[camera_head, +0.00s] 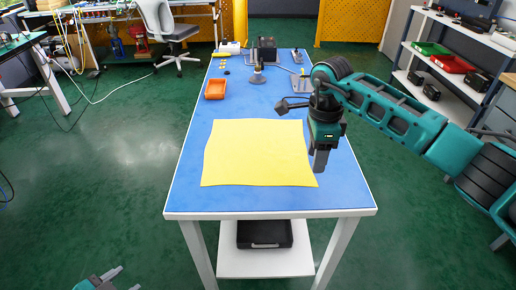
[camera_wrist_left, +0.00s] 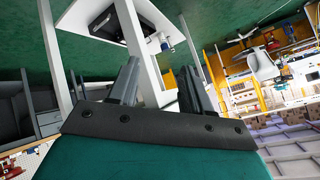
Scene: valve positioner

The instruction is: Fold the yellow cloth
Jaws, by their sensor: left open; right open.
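The yellow cloth (camera_head: 255,155) lies flat and spread out on the blue-topped table (camera_head: 190,195), with slightly wavy edges. My right gripper (camera_head: 317,162) points down at the cloth's right edge, near its front right corner. It is open, and I cannot tell whether its fingertips touch the cloth. My left gripper (camera_head: 124,279) is low at the bottom left, away from the table and partly cut off by the frame. In the left wrist view its two fingers (camera_wrist_left: 158,90) are apart with nothing held between them. The cloth cannot be made out in that view.
An orange bin (camera_head: 215,89) and a dark metal device (camera_head: 257,74) stand on the table behind the cloth. A black tray (camera_head: 264,234) sits on the lower shelf. Shelving (camera_head: 455,70) is at the right. The blue surface in front of the cloth is clear.

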